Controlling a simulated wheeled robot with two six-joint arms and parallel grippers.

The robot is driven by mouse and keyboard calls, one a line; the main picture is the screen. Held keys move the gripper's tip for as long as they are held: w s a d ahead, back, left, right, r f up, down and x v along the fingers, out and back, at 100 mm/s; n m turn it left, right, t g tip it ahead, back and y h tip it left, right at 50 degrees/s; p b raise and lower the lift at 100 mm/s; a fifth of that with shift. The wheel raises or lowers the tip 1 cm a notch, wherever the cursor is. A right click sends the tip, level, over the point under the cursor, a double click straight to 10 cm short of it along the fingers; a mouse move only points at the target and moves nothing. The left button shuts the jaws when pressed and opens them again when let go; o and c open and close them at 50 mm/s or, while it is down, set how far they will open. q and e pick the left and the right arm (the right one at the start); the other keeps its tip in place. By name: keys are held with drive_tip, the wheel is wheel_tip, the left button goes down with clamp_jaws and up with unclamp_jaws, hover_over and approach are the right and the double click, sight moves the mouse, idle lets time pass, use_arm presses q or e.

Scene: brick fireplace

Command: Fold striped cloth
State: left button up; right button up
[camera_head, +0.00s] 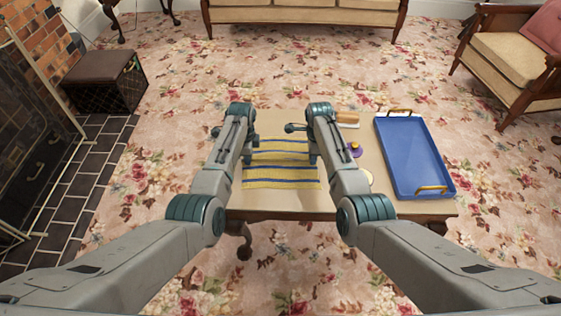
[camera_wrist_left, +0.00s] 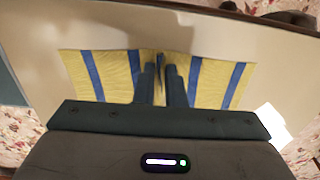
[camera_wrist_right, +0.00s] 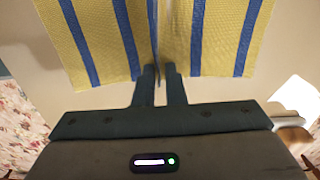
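The striped cloth (camera_head: 281,184), yellow with blue stripes, lies spread on the table between my two arms. My left gripper (camera_wrist_left: 160,82) points down at the cloth's left edge, its fingers close together around a narrow raised ridge of cloth; the cloth also shows in the left wrist view (camera_wrist_left: 112,78). My right gripper (camera_wrist_right: 160,80) is at the cloth's right edge, its fingers likewise on both sides of a pinched ridge; the cloth spreads to either side in the right wrist view (camera_wrist_right: 92,40). In the head view my arm links hide the fingertips and parts of the cloth's sides.
A blue tray (camera_head: 410,160) with gold handles stands on the table (camera_head: 283,205) at the right. A wooden-looking item (camera_head: 347,117) and a small purple item (camera_head: 354,149) lie between the tray and my right arm. Bare tabletop shows in front of the cloth.

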use_arm(q)
clamp_jaws()
use_arm(e)
clamp_jaws()
use_arm(q)
drive_tip(key=shift+r, duration=0.15)
use_arm(e)
drive_tip(key=shift+r, duration=0.1)
